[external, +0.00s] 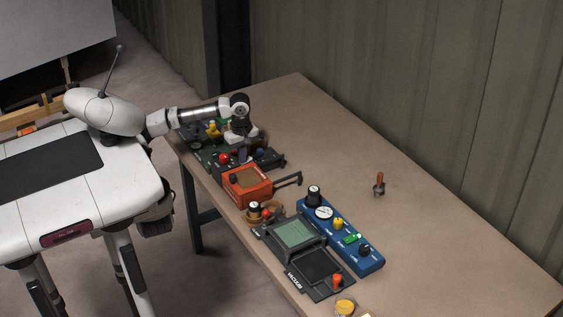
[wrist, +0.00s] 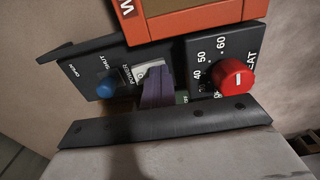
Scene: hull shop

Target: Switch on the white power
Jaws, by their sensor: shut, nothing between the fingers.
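The white power switch (wrist: 152,68) sits on a dark panel (wrist: 84,68) beside the printed word POWER in the wrist view. My gripper (wrist: 157,92) is shut, its purple-grey fingers right at the switch and covering much of it. Whether they touch it, and which way the switch is tipped, I cannot tell. In the external view my gripper (external: 243,154) points down over the same panel (external: 274,161) at the table's far left end, and the switch is hidden there.
A blue knob (wrist: 107,86) and a red HEAT knob (wrist: 234,79) flank the switch closely. An orange box (external: 247,183) with a black handle stands beside the panel. A blue panel (external: 341,241) and a dark vacuum unit (external: 287,254) lie nearer. The table's right side is mostly clear.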

